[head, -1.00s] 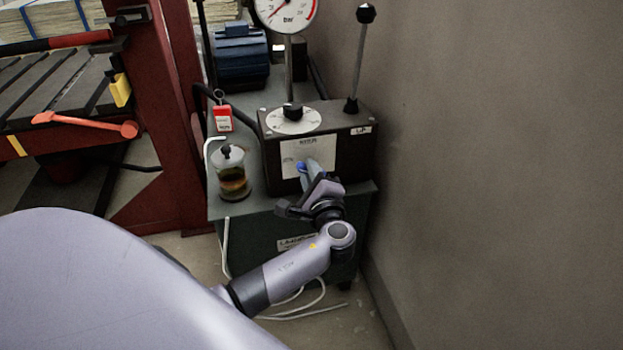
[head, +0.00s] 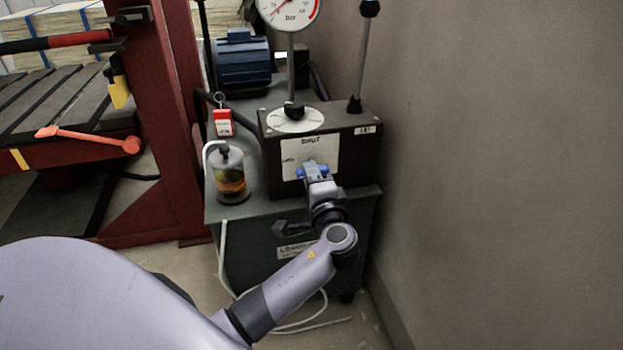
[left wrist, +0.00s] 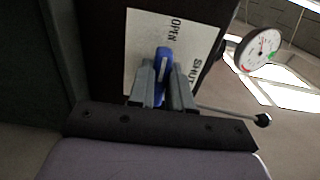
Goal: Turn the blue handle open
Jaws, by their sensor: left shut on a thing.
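The blue handle (head: 325,169) is on the front of the dark box, over a white label plate (head: 322,148) with SHUT at its top. My left gripper (head: 312,171) is shut on the handle, and blue shows on both sides of the fingers. In the left wrist view the blue handle (left wrist: 164,62) is between the two grey fingers (left wrist: 163,88). Its free end points roughly toward the word OPEN on the plate; SHUT is off to the right. The handle's base is partly hidden by the fingers. My right gripper is not in view.
The dark box (head: 362,165) stands on a green cabinet (head: 236,213) beside a grey wall (head: 500,180). A gauge (head: 288,10), an upright black-knobbed lever (head: 362,60), a glass jar (head: 231,178) and a red tag (head: 223,122) are close by. A red frame (head: 178,120) stands left.

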